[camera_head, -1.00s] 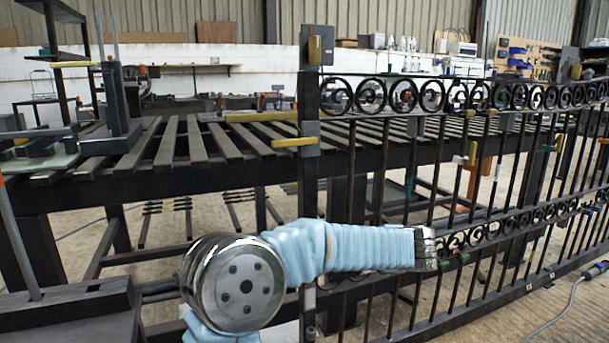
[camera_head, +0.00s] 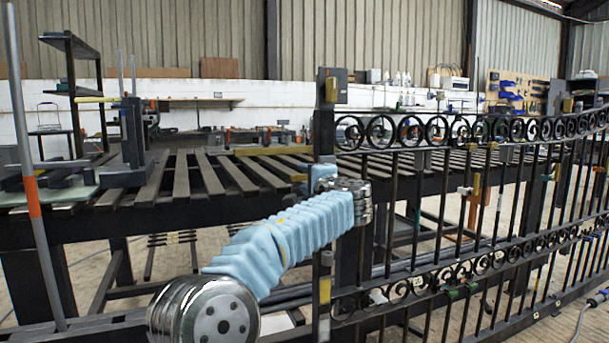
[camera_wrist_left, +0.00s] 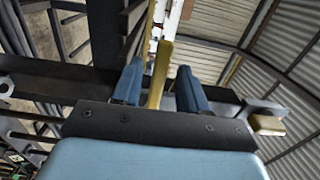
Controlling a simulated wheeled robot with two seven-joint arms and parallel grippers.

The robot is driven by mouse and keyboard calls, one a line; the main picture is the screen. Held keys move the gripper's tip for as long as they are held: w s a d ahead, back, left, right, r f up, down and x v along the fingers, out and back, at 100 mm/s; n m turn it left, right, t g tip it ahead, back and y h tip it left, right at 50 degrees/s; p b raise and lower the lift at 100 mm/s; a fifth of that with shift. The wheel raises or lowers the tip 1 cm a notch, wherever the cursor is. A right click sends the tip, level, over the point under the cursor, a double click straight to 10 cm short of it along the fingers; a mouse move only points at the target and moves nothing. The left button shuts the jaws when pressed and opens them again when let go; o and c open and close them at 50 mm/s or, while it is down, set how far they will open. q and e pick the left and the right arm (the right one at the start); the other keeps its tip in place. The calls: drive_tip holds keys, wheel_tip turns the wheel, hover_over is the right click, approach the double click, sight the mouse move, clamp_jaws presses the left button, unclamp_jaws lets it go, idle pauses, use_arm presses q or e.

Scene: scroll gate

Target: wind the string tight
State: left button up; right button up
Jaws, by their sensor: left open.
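The black scroll gate (camera_head: 440,205) fills the right half of the head view. My left gripper (camera_head: 322,172) is at the gate's left post, with its blue fingers partly hidden by my wrist. In the left wrist view the two blue fingers of my left gripper (camera_wrist_left: 159,66) stand apart, open. A yellow bar (camera_wrist_left: 157,80) shows between them; I cannot tell whether either finger touches it. I cannot make out a string in either view. My right gripper is not in view.
A slatted dark workbench (camera_head: 180,178) stands behind and left of the gate. A grey pole with an orange band (camera_head: 34,198) rises at the far left. Yellow and green clamps, such as a yellow one (camera_head: 474,190), sit on the gate bars.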

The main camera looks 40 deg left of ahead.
use_arm(q)
drive_tip(key=shift+x, duration=1.1)
clamp_jaws()
